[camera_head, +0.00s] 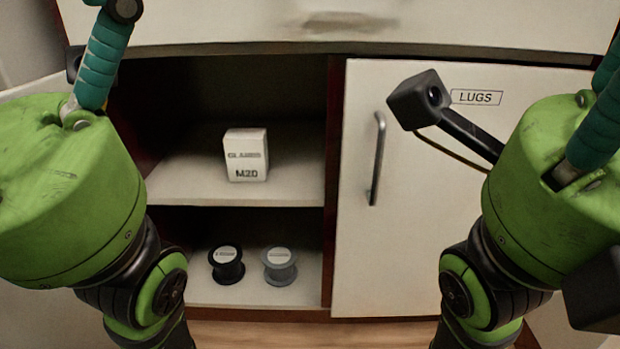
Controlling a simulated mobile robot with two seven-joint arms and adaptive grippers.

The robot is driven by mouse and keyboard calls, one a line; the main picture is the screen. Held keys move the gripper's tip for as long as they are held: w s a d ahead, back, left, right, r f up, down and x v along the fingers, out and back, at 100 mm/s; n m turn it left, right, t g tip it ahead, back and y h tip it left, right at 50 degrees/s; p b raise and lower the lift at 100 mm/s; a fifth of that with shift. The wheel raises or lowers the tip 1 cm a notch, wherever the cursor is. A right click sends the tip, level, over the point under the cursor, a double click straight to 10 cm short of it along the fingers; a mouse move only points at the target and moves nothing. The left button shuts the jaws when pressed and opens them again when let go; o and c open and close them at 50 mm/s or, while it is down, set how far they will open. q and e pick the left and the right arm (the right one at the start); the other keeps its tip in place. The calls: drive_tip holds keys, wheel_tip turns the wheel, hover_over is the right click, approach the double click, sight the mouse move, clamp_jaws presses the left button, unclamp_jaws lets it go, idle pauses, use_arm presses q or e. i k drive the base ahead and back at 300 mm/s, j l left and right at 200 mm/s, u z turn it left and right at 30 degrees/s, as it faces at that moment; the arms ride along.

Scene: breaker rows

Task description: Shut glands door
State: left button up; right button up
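The left compartment of the cabinet stands open. A pale panel (38,318), which looks like its door, is swung out at the left edge, mostly hidden behind my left arm. Its handle and any label on it are not visible. On the upper shelf inside is a white box (246,158) marked M20, with a word above that looks like GLANDS. Both my arms hang down in front of the cabinet, left and right. Neither gripper shows in the frame, so I cannot see their fingers.
The right door (350,255), with a LUGS label (476,97) and a vertical handle (377,160), is shut. A black spool (227,266) and a grey spool (279,267) stand on the bottom shelf. A drawer front (230,22) runs above. Space between my arms is free.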

sight(30, 319)
drive_tip(key=k+j+u, duration=0.15)
drive_tip(key=k, duration=0.9)
